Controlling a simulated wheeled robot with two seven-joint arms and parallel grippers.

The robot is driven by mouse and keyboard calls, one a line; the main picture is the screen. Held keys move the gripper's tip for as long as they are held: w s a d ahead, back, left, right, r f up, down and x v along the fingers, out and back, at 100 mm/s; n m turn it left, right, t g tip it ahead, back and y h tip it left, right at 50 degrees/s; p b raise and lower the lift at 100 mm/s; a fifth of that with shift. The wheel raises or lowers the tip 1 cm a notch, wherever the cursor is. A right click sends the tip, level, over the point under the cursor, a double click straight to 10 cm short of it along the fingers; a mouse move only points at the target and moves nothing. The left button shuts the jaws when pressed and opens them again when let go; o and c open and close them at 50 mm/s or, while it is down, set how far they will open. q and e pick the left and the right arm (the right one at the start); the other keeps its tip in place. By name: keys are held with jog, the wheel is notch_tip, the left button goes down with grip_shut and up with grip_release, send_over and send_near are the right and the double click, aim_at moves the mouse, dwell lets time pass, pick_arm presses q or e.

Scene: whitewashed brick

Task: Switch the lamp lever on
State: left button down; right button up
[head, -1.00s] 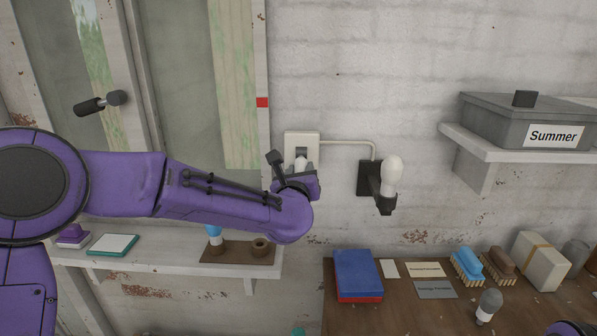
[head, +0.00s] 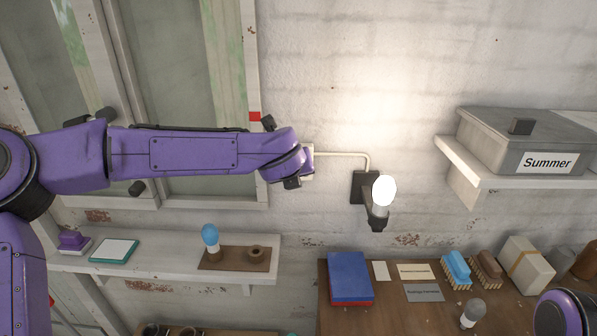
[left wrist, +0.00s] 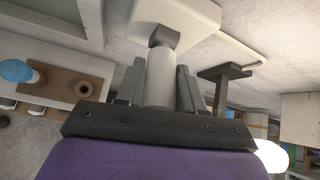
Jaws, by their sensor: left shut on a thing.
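The switch plate (left wrist: 200,14) is white and fixed to the wall. In the head view only its right edge (head: 309,161) shows beside my left wrist. The lever (left wrist: 160,78) is a pale grey cylinder on a dark pivot, seen in the left wrist view. My left gripper (left wrist: 158,86) is shut on the lever, with one finger at each side of it. In the head view my wrist hides the lever. The lamp bulb (head: 383,190) glows bright white on its black wall bracket (head: 365,187). My right gripper is out of view.
A pale cable (head: 345,155) runs from the plate to the lamp. A grey "Summer" box (head: 515,140) stands on the right shelf. Below are a table with a blue book (head: 350,276) and brushes, and a left shelf with a blue bulb (head: 210,237). The wall around the lamp is free.

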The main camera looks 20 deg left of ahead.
pick_arm(q)
jog(key=shift+w+r+g, duration=0.15)
jog(key=shift+r+g, duration=0.15)
jog(key=shift+g, duration=0.2)
jog(key=c, duration=0.8)
grip_release()
jog(key=shift+r, duration=0.15)
jog(key=b+v, duration=0.4)
jog(key=v, duration=0.6)
jog(key=shift+a+r, duration=0.1)
jog(key=shift+r, duration=0.05)
